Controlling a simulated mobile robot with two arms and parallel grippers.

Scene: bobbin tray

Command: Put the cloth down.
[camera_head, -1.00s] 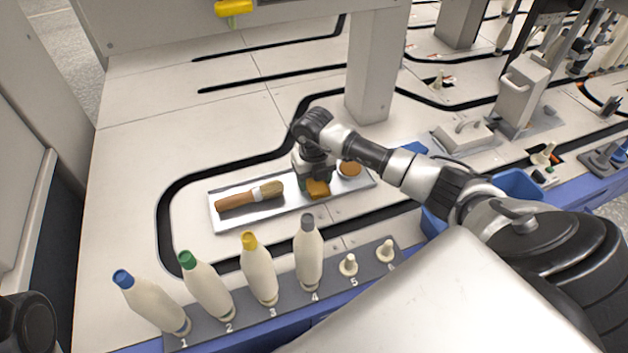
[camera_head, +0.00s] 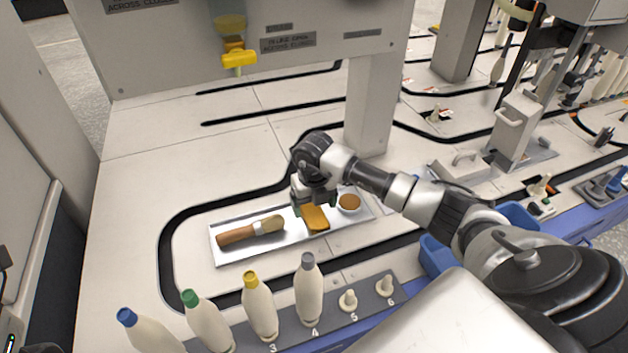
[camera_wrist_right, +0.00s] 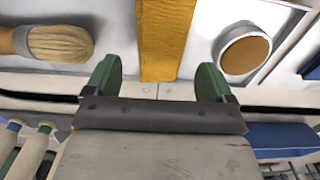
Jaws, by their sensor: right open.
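The orange-yellow cloth (camera_head: 314,218) lies in the metal tray (camera_head: 221,242), between the brush and a small round cup. It also shows in the right wrist view (camera_wrist_right: 163,38), running between and beyond my fingers. My right gripper (camera_head: 315,205) is over the tray at the cloth. In the right wrist view its two green fingers (camera_wrist_right: 155,82) are wide apart, with clear gaps between each finger and the cloth. In the head view the arm hides the far part of the cloth. My left gripper is not in view.
A wooden-handled brush (camera_head: 250,231) lies left of the cloth in the tray. The cup (camera_head: 348,203) with brown contents stands to the right. Several capped bobbins (camera_head: 309,290) stand in a numbered rack in front. A grey post (camera_head: 370,110) rises behind the arm.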

